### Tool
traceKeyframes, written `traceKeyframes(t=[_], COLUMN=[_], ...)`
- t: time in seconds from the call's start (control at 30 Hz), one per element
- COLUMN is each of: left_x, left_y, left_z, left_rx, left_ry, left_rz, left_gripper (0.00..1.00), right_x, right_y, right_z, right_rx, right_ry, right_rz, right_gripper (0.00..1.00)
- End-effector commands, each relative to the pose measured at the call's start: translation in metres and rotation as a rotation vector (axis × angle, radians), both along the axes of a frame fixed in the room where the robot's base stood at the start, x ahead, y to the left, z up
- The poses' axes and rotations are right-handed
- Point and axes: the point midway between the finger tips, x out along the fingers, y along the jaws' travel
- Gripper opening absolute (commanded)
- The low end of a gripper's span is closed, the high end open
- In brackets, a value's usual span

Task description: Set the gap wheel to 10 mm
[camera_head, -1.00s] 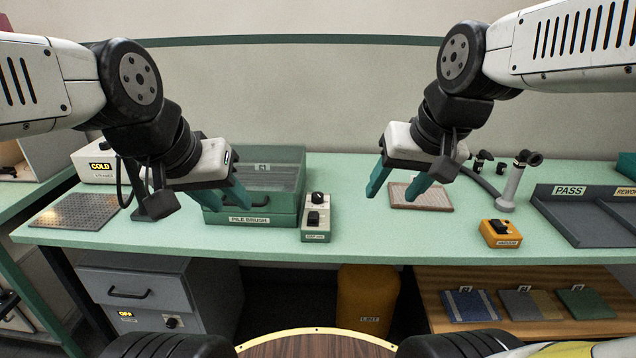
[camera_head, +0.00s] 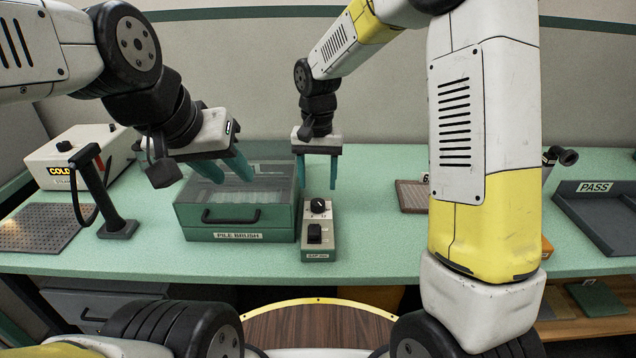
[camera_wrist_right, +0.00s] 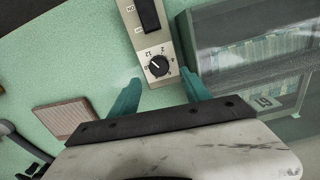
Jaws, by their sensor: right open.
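The gap wheel is a round black knob (camera_head: 318,206) with a white pointer line, on top of a small beige box (camera_head: 319,240) with a black rocker switch (camera_head: 314,233). In the right wrist view the knob (camera_wrist_right: 158,67) has printed numbers around it, 12 among them; its pointer slants to the upper left there, but I cannot read its exact setting. My right gripper (camera_head: 316,190) is open and empty, pointing down above the knob end of the box, its fingers (camera_wrist_right: 160,84) apart on either side. My left gripper (camera_head: 233,178) is open and empty above the brush case.
The green pile brush case (camera_head: 238,222) with a clear lid stands close left of the box. A brown sample (camera_head: 412,196) and the PASS tray (camera_head: 594,212) are right. The table in between is clear.

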Motion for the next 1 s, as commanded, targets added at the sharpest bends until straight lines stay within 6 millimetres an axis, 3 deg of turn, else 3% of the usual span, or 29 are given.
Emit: traceKeyframes(t=[0.33,0.73,1.0], left_x=[0.000,0.000,0.000], left_y=[0.000,0.000,0.000], left_z=[0.000,0.000,0.000], left_rx=[0.000,0.000,0.000], left_ry=[0.000,0.000,0.000], left_rz=[0.000,0.000,0.000], left_gripper=[0.36,0.36,0.36], right_x=[-0.001,-0.001,-0.001], right_y=[-0.001,-0.001,-0.001], right_z=[-0.053,-0.062,-0.062], right_rx=[-0.001,0.001,0.000], right_ry=[0.003,0.001,0.001], right_rz=[-0.001,0.000,0.000], right_gripper=[0.55,0.55,0.02])
